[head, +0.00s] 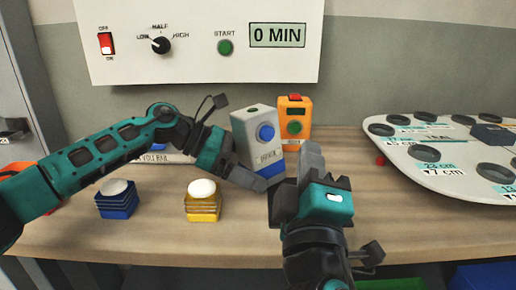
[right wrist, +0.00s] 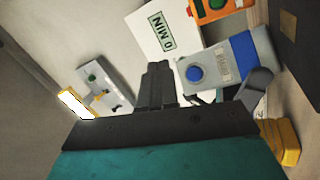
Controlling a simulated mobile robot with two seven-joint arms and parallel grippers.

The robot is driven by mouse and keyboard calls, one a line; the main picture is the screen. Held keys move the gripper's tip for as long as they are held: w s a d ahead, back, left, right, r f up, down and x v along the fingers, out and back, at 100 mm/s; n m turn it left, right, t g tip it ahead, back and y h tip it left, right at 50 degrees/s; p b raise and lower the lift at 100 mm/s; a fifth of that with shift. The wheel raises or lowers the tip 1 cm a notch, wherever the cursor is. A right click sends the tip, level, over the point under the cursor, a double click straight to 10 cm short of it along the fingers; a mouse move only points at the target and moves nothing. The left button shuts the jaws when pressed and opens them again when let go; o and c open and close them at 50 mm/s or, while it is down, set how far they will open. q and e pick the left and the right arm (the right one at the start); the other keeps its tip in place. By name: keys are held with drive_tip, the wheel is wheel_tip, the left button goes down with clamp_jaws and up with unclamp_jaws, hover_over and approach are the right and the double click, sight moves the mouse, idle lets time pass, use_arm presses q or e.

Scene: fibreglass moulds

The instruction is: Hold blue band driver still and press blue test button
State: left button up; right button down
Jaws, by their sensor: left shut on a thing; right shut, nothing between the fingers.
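The blue band driver (head: 255,128) is a pale grey box with a blue lower band, standing on the bench, slightly tilted in the head view. Its round blue test button (head: 265,132) faces forward; the button also shows in the right wrist view (right wrist: 194,73). My left gripper (head: 252,178) is shut on the driver near its base, coming from the left. My right gripper (head: 311,158) is shut and empty, in front of the driver and right of the button. Its closed fingers (right wrist: 157,85) appear left of the button in the right wrist view, apart from it.
An orange device (head: 297,108) with a green button stands just behind and right. A blue stack (head: 117,205) and a yellow stack (head: 203,210), both white-topped, sit at front left. A white board (head: 450,180) with dark rings fills the right. A wall panel (head: 190,65) reads 0 MIN.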

sight(279, 146)
drive_tip(key=shift+w+a+f, duration=0.1)
drive_tip(key=shift+w+a, duration=0.55)
drive_tip(key=shift+w, duration=0.3)
drive_tip(key=shift+w+a+f, duration=0.1)
drive_tip(key=shift+w+a, duration=0.55)
drive_tip(key=shift+w, duration=0.3)
drive_tip(key=shift+w+a+f, duration=0.1)
drive_tip(key=shift+w+a, duration=0.55)
drive_tip(key=shift+w, duration=0.3)
drive_tip(key=shift+w+a, duration=0.25)
drive_tip(key=shift+w, duration=0.1)
drive_tip(key=shift+s+d, duration=0.25)
drive_tip(key=shift+s, duration=0.1)
drive_tip(key=s+d, duration=0.3)
drive_tip(key=s, duration=0.2)
drive_tip(key=shift+d+r, duration=0.2)
drive_tip(key=shift+r, duration=0.05)
idle(0.5)
use_arm(q)
drive_tip(key=o, duration=0.4)
